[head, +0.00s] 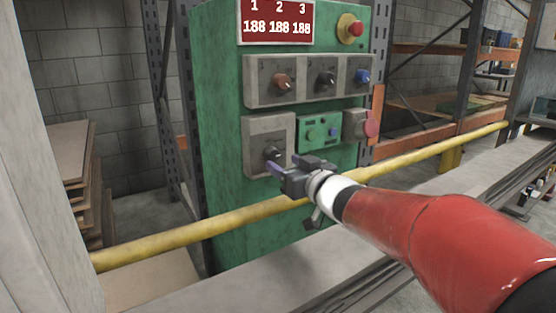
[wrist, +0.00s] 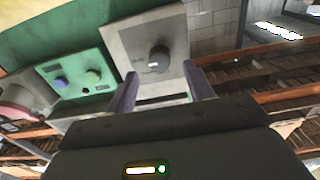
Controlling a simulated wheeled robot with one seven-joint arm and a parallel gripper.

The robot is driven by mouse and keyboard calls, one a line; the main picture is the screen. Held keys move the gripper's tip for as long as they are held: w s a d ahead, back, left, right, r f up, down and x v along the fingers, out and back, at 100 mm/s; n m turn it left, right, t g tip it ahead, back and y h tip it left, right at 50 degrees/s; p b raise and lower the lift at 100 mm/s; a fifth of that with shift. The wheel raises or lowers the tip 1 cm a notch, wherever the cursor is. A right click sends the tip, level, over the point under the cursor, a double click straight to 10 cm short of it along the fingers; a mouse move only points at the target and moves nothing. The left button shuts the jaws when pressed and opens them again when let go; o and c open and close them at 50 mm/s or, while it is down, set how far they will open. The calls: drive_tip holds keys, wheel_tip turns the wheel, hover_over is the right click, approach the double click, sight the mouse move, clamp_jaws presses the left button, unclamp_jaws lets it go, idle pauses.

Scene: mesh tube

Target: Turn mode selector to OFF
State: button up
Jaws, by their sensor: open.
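A black rotary knob (head: 272,154) sits on a grey square plate (head: 256,133) at the lower left of the green cabinet. It is likely the mode selector; its label is too small to read. In the wrist view the knob (wrist: 160,57) shows on its plate (wrist: 135,37), with small unreadable markings beside it. My gripper (head: 284,166) is open and empty, close in front of the knob and slightly below it in the head view. In the wrist view the two purple fingers (wrist: 161,88) stand apart, with the knob beyond and between them. No contact is visible.
Above is a grey panel with orange (head: 283,83), black (head: 326,80) and blue (head: 362,76) knobs. A small green box (head: 320,133) and a red button (head: 371,128) are right of the plate. A yellow rail (head: 222,220) crosses the cabinet front below my gripper.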

sight(275, 157)
drive_tip(key=shift+x, duration=2.15)
drive_tip(key=c, duration=1)
